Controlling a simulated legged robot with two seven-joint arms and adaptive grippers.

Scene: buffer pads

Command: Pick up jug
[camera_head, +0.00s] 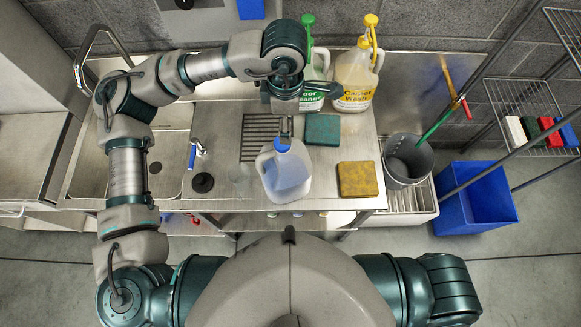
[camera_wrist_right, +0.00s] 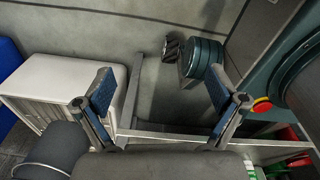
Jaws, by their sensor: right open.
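The jug (camera_head: 287,172) is pale and translucent with a blue cap and a side handle. It stands upright on the steel counter (camera_head: 225,197), near its front edge. My left gripper (camera_head: 287,118) is above and just behind the jug in the head view, seen from above; its fingers are partly hidden and I cannot tell how wide they are. No hold on the jug is visible. My right gripper (camera_wrist_right: 162,97) is open and empty in the right wrist view. It is not seen in the head view, and the jug is not in the wrist view.
A green-capped cleaner jug (camera_head: 315,72) and a yellow-capped wash jug (camera_head: 357,75) stand at the back. A green pad (camera_head: 322,129) and a yellow pad (camera_head: 357,179) lie right of the jug. A grey bucket (camera_head: 408,160) and blue bin (camera_head: 476,197) stand farther right.

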